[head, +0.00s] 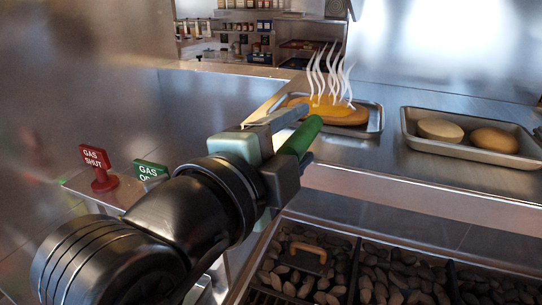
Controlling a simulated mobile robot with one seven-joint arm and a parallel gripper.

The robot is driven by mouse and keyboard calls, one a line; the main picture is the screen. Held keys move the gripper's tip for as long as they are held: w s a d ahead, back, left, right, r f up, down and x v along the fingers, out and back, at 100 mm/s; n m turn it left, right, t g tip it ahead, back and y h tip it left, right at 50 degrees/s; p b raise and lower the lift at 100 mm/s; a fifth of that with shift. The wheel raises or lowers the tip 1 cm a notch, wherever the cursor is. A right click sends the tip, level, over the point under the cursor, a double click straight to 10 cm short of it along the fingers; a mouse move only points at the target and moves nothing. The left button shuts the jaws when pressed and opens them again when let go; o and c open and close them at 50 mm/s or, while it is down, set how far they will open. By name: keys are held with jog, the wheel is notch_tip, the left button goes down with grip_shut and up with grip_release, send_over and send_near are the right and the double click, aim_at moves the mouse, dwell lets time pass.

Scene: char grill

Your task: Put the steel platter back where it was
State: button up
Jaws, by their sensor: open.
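A shallow steel platter (376,119) lies on the steel counter in the upper middle of the head view. It carries a flat tan bun or bread (345,117) with a yellow topping, and white wisps of steam rise from it. My gripper (304,136) is open in front of the platter's near left side. A green, rod-like thing (301,138) shows between its fingers; I cannot tell whether it touches them. The gripper and this green thing hide the near left part of the platter. I cannot tell whether a finger touches the platter.
A second steel tray (408,130) with two buns stands to the right on the counter (390,165). Below is a grill bed of dark coals (400,280) with a wooden-handled thing (308,250). Red "GAS SHUT" (95,158) and green "GAS" (150,171) signs stand left.

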jog(key=b+v, duration=0.3)
jog(key=v, duration=0.8)
